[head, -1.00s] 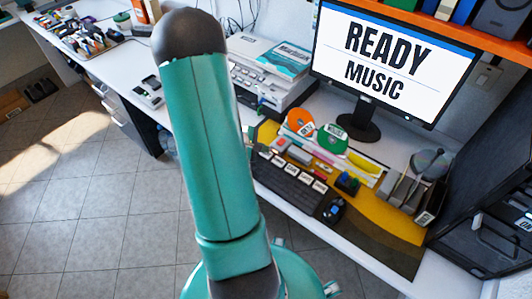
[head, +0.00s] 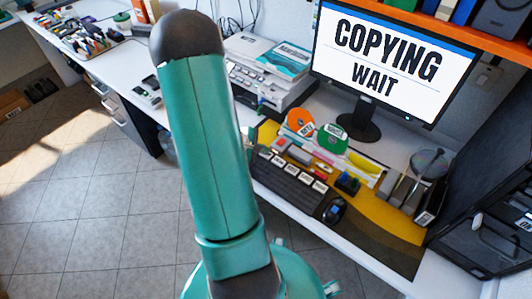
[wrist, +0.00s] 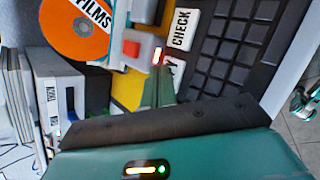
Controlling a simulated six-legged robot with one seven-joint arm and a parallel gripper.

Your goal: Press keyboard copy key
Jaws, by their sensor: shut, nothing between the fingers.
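The black keyboard (head: 290,190) lies on the desk with several white labelled keys along its far edge; it also shows in the wrist view (wrist: 235,45). A white key ending in "PY" (wrist: 176,68) sits below the CHECK key (wrist: 181,30) in the wrist view, partly hidden. My gripper (wrist: 157,82) is shut and empty, its narrow green fingers right beside the "PY" key and covering part of it. I cannot tell whether they touch it. The monitor (head: 380,55) reads "COPYING WAIT". In the head view my gripper is hidden behind my arm.
An orange disc marked FILMS (wrist: 72,30) and a grey block with a red button (wrist: 131,48) lie close to my fingers. A mouse (head: 334,211) is right of the keyboard. A green disc (head: 333,138) stands behind it. A printer (head: 270,60) stands left of the monitor.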

